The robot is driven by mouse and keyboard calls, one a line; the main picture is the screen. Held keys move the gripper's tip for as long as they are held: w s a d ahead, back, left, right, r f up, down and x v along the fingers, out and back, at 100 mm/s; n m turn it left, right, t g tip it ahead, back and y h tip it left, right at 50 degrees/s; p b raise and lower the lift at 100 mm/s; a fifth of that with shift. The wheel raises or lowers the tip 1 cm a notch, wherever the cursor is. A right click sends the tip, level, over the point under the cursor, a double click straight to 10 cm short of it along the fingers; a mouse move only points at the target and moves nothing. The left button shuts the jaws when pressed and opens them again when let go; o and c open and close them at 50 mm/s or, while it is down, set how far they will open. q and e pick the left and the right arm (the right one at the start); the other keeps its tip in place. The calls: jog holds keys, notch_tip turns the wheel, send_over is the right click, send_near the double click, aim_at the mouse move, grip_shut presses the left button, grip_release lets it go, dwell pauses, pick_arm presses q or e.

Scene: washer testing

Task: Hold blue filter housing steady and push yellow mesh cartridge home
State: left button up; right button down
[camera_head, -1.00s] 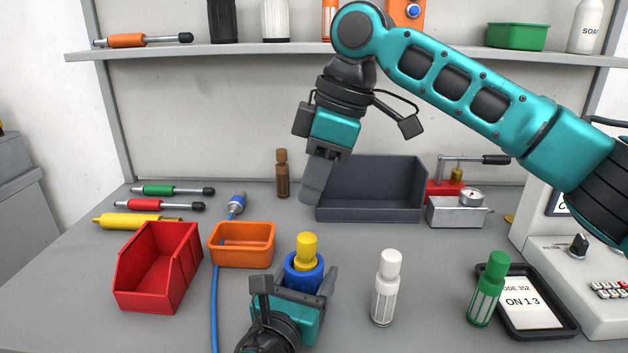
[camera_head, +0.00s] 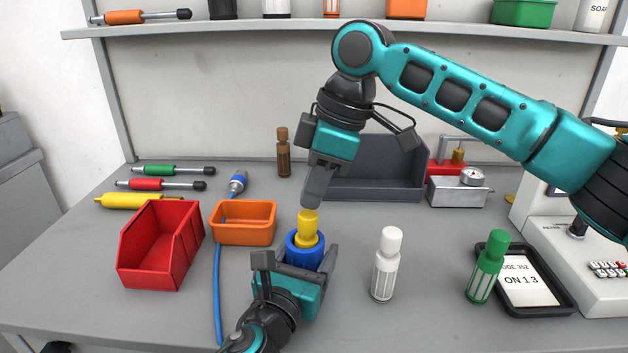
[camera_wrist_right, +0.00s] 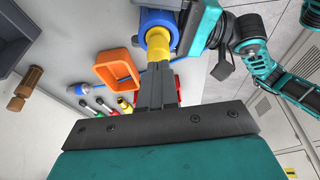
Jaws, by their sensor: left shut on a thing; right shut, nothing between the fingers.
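The blue filter housing (camera_head: 303,258) stands upright on the bench in the head view. It also shows in the right wrist view (camera_wrist_right: 157,18). The yellow mesh cartridge (camera_head: 307,231) stands upright in the housing, its upper part above the rim. My left gripper (camera_head: 309,267) is shut on the housing from the front, low down. My right gripper (camera_head: 311,203) is shut and empty, pointing down, its fingertips right above the cartridge top. In the right wrist view the fingertips (camera_wrist_right: 157,66) appear at the cartridge's end; I cannot tell whether they touch.
An orange bin (camera_head: 243,222) and a red bin (camera_head: 160,245) stand left of the housing. A white cartridge (camera_head: 385,268) and a green one (camera_head: 486,270) stand to the right. A dark grey bin (camera_head: 375,168) is behind. A blue hose (camera_head: 218,290) runs along the bench.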

pick_arm(q)
jog(key=shift+s+f, duration=0.15)
jog(key=shift+f, duration=0.5)
pick_arm(e)
jog(key=shift+f, duration=0.7)
jog(key=shift+r, duration=3.05)
pick_arm(q)
jog(key=o, duration=1.3)
jog(key=shift+c, duration=0.2)
pick_arm(e)
jog(key=shift+f, duration=0.1)
pick_arm(q)
jog(key=o, duration=0.3)
jog(key=shift+r, duration=0.3)
jog(key=shift+o, duration=0.2)
